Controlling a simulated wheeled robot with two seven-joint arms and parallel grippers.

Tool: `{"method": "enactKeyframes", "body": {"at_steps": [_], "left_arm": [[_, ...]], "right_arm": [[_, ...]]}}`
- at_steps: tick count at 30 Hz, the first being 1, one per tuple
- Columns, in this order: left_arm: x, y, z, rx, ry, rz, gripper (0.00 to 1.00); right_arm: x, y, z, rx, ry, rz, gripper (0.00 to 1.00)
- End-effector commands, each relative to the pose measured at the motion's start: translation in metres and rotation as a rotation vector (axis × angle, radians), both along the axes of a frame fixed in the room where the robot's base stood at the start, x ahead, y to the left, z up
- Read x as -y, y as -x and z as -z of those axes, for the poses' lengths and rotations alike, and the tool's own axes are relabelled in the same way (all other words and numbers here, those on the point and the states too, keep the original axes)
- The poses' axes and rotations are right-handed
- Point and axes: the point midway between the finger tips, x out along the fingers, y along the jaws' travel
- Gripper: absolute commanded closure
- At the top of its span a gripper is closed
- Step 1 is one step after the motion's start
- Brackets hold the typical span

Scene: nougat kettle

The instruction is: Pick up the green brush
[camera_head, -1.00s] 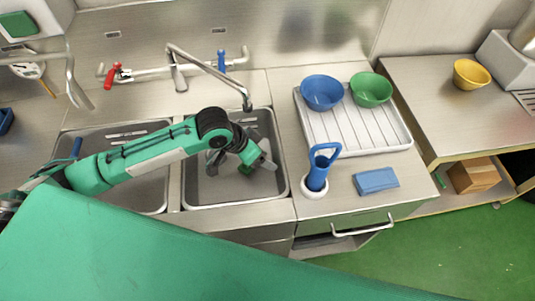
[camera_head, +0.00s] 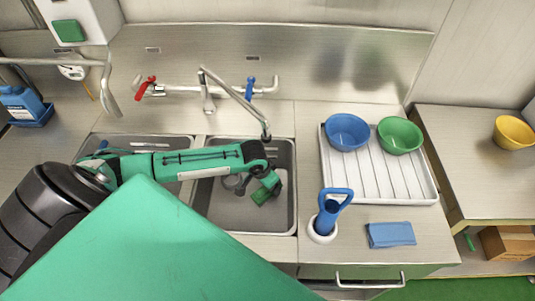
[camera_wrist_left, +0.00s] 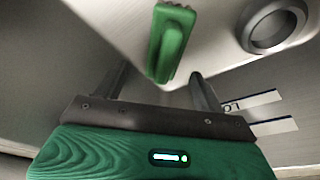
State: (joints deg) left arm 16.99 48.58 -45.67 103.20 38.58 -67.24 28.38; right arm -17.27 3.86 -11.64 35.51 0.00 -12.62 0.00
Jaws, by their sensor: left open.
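The green brush (camera_head: 261,196) lies in the right sink basin (camera_head: 220,215), partly hidden by my left gripper. My left gripper (camera_head: 272,190) is low in that basin, at the brush. In the left wrist view the green brush (camera_wrist_left: 170,42) lies on the metal basin floor, its near end pointing between the two dark fingers of my left gripper (camera_wrist_left: 155,88). The fingers are apart, one on each side, with gaps to the brush. My right gripper is not in view.
The round drain (camera_wrist_left: 271,25) is beside the brush. The metal faucet (camera_head: 240,100) arches over the basin. To the right stand a white rack (camera_head: 376,180) with blue (camera_head: 347,132) and green bowls (camera_head: 399,136), a blue-handled tool (camera_head: 328,215) and a blue cloth (camera_head: 391,234).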

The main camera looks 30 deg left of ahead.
Motion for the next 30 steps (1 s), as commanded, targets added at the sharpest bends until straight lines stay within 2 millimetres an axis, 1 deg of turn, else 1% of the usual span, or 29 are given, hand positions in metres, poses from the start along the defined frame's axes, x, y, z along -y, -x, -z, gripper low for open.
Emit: {"method": "enactKeyframes", "body": {"at_steps": [5, 11, 15, 19, 25, 29, 30], "left_arm": [[0.0, -0.002, 0.009, -0.001, 0.0, 0.0, 0.29], [-0.006, -0.004, 0.034, -0.002, 0.0, 0.0, 0.29], [-0.004, -0.009, 0.05, -0.001, 0.001, -0.001, 0.29], [-0.003, -0.01, 0.056, 0.001, 0.001, 0.001, 0.29], [-0.004, -0.01, 0.056, 0.001, 0.001, 0.001, 0.29], [-0.004, -0.01, 0.056, 0.001, 0.001, 0.001, 0.55], [-0.004, -0.01, 0.056, 0.001, 0.001, 0.001, 0.62]], "right_arm": [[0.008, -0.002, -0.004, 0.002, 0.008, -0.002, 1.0], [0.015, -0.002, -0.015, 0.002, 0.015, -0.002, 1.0], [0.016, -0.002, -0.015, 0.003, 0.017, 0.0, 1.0], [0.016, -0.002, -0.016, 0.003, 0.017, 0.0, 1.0], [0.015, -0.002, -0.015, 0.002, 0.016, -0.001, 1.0], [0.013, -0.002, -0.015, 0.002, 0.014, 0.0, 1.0], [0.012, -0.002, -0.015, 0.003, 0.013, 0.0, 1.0]]}}
